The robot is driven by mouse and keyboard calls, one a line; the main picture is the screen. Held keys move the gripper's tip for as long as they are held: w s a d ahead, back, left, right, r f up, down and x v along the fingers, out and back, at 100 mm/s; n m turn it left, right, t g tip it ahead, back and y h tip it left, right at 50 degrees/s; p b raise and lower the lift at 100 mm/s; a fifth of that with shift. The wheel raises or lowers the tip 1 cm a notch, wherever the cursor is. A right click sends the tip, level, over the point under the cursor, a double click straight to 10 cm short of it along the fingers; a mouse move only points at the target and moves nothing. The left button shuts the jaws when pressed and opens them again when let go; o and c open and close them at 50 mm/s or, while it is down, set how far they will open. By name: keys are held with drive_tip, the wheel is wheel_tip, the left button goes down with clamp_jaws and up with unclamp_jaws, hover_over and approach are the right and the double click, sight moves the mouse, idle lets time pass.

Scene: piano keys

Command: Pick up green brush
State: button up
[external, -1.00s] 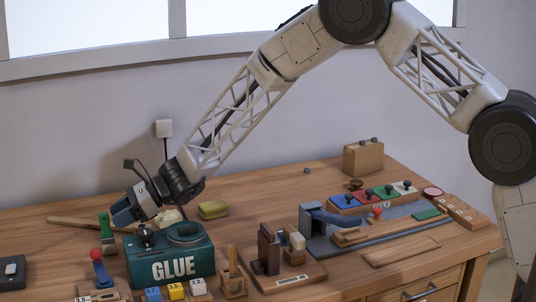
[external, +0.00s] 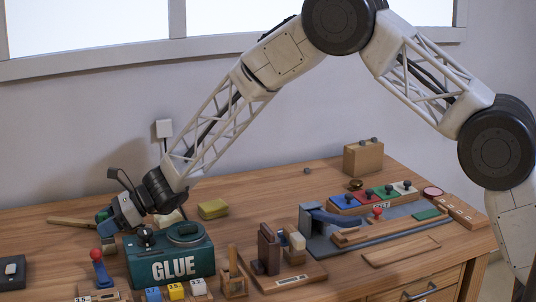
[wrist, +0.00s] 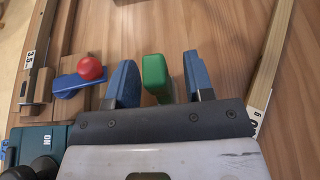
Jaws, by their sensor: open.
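The green brush (wrist: 156,76) shows in the wrist view between the two blue fingers of my gripper (wrist: 160,78), with a visible gap on each side. In the external view the green brush (external: 103,216) is mostly hidden behind my gripper (external: 118,215), at the left behind the glue box. My gripper is open around the brush and points down toward the table.
The dark green glue box (external: 170,262) stands just right of my gripper. A red-knobbed lever (external: 97,255) stands in front, left of the box. A wooden stick (external: 70,222) lies to the left, and a yellow sponge (external: 213,209) lies behind the box.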

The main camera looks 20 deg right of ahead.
clamp_jaws()
idle(0.3)
drive_tip(key=shift+r, duration=5)
